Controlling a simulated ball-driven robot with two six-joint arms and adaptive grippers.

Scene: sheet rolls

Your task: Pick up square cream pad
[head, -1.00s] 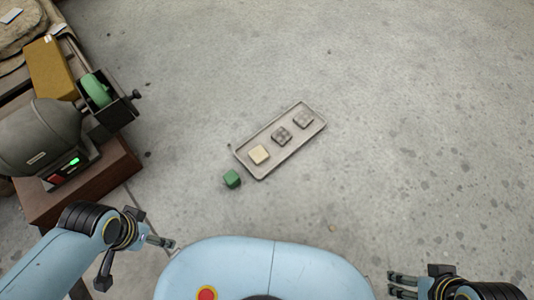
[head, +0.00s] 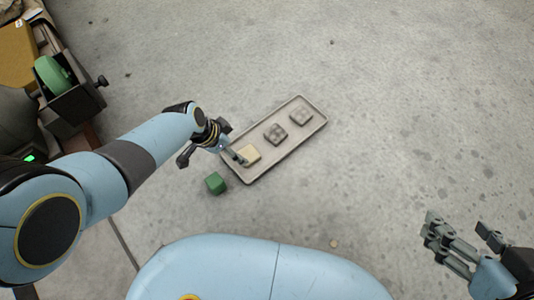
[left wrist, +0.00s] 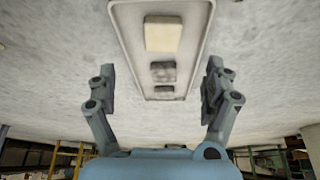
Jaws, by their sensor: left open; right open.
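The square cream pad (head: 251,154) lies at the near left end of a shallow grey tray (head: 285,146). My right gripper (head: 462,240) is open and empty at the lower right, far from the tray.
Two grey patterned square pads (head: 275,134) (head: 301,118) lie further along the tray. A green cube (head: 216,183) sits on the floor just outside the tray's near left end. A machine with a green roll (head: 52,75) stands at the upper left. The floor to the right is clear.

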